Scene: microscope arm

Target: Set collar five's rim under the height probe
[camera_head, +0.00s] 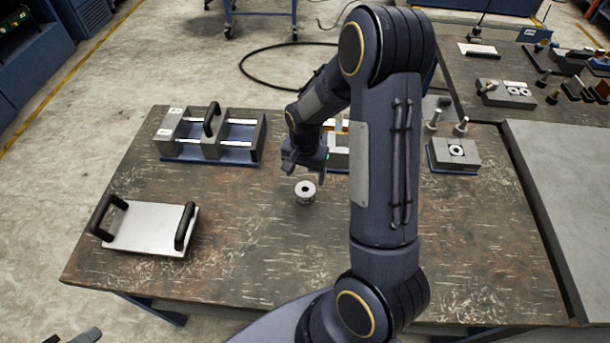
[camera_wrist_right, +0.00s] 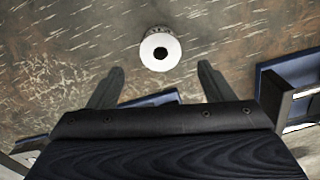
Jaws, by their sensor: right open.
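A small round grey collar (camera_head: 305,190) with a dark central hole stands alone on the brown worktable. No number can be read on it, so I cannot tell if it is collar five. My right gripper (camera_head: 306,163) is just above and behind it in the head view. In the right wrist view the collar (camera_wrist_right: 160,48) lies beyond the two spread, empty fingertips (camera_wrist_right: 160,78). A dark part at the bottom left edge may be my left gripper (camera_head: 87,337); its jaws cannot be made out. I cannot identify the height probe; my right arm hides part of the table.
A grey fixture with rods and a black handle (camera_head: 212,147) stands at the back left. A pale plate with two black handles (camera_head: 153,228) lies front left. A grey block on a blue base (camera_head: 453,160) stands right of my arm. The table between is clear.

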